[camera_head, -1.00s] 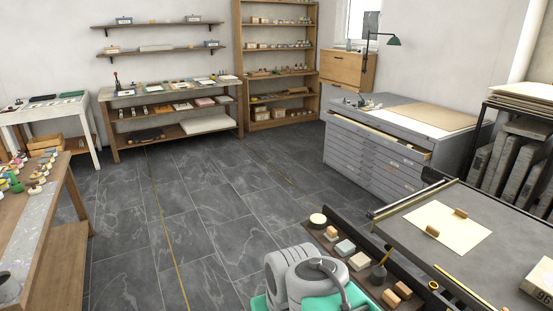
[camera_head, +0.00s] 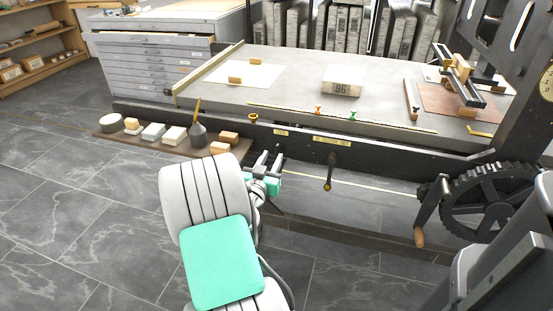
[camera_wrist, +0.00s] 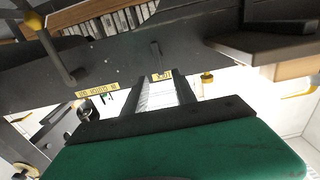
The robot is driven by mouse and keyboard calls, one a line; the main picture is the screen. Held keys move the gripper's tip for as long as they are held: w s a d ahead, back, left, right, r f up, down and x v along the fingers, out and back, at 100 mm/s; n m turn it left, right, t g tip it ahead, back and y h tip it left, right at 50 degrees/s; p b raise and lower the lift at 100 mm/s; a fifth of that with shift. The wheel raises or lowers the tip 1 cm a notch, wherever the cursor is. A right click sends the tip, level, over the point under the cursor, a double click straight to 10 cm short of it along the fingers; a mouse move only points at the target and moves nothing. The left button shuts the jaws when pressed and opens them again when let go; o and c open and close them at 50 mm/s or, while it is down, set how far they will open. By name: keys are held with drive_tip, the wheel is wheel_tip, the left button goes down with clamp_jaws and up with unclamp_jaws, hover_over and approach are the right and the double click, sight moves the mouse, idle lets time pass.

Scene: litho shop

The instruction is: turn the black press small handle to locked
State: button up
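The black press (camera_head: 380,155) fills the right of the head view, with a dark front rail. That label also shows in the head view (camera_head: 281,131), where I cannot make out the short handle. My gripper (camera_head: 269,162) is in front of the rail near this label.
A longer lever with a brass knob (camera_head: 328,185) hangs from the rail to the right. Farther right are a crank with a wooden grip (camera_head: 420,236) and a gear wheel (camera_head: 490,205). A shelf with blocks (camera_head: 174,135) lies left. Floor is clear in front.

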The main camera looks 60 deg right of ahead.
sight(276, 148)
drive_tip(key=d, duration=0.4)
drive_tip(key=w+d, duration=0.1)
drive_tip(key=d, duration=0.1)
drive_tip(key=shift+d+r, duration=0.15)
drive_tip(key=shift+d, duration=0.2)
clamp_jaws()
